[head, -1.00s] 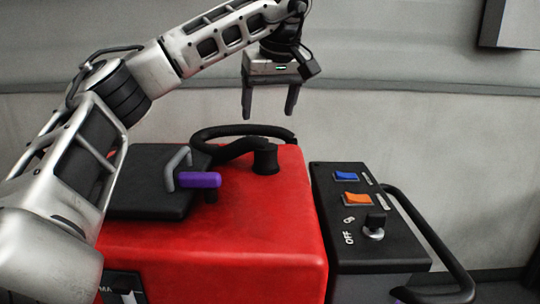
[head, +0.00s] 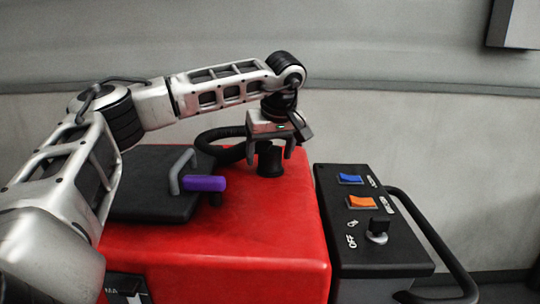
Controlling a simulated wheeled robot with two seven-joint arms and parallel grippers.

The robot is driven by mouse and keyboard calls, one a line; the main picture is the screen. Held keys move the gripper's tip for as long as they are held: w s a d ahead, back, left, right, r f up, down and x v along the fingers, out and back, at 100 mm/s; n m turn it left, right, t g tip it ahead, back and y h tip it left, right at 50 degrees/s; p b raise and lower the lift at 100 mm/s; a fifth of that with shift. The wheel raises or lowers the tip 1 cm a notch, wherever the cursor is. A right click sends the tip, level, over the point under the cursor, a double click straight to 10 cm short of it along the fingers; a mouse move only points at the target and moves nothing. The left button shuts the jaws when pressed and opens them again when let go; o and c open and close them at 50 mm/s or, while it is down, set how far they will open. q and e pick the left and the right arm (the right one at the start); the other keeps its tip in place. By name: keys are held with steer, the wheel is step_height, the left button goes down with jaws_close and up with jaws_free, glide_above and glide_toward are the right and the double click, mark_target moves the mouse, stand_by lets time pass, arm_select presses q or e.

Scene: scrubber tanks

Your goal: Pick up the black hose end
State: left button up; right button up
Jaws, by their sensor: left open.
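The black hose end (head: 270,163) stands upright on top of the red tank (head: 245,225), toward its back. Its black hose (head: 222,138) curves off to the left behind the black lid. My left gripper (head: 270,157) is open and points down over the hose end. One finger shows on each side of it in the head view. I cannot tell whether the fingers touch it or how they line up in depth. The gripper hides part of the hose. My right gripper is not in view.
A black lid (head: 150,203) with a grey bracket and purple handle (head: 204,183) lies left of the hose end. A black control panel (head: 365,240) with blue and orange switches and a knob stands at the right. A black handlebar (head: 435,240) runs beside it.

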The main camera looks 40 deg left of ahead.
mark_target(269, 146)
arm_select(q)
steer(key=c, duration=1.2)
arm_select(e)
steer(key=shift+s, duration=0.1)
arm_select(q)
steer(key=shift+o, duration=0.2)
steer(key=shift+r, duration=0.1)
